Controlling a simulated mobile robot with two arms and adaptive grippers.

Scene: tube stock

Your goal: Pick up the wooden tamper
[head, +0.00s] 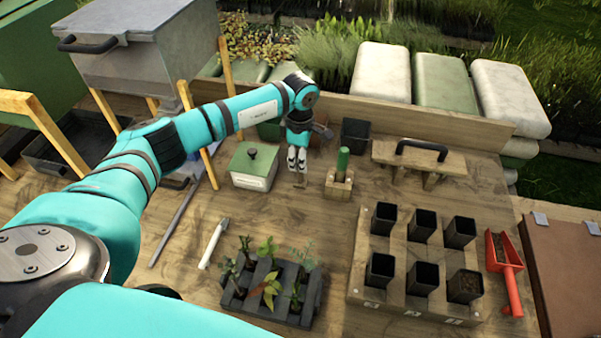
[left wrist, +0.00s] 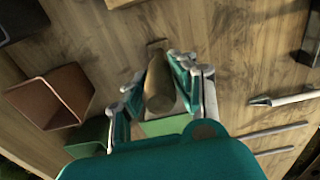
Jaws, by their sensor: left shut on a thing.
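My left gripper (head: 297,160) is shut on the wooden tamper, over the back middle of the table. In the left wrist view the tamper (left wrist: 159,85) is a brown wooden cylinder between the two fingers (left wrist: 160,88), with a further wooden part beyond it. In the head view only a small lower bit of the tamper (head: 299,181) shows below the fingertips; the rest is hidden by the gripper. I cannot tell whether it touches the table. My right gripper is not in view.
A green box (head: 252,165) with a knob stands close left of the gripper. A wooden block (head: 339,187) holding a green-topped stick stands close right. Behind are a terracotta pot (left wrist: 55,95) and a black pot (head: 354,134). A seedling tray (head: 270,300) and pot rack (head: 400,255) lie nearer.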

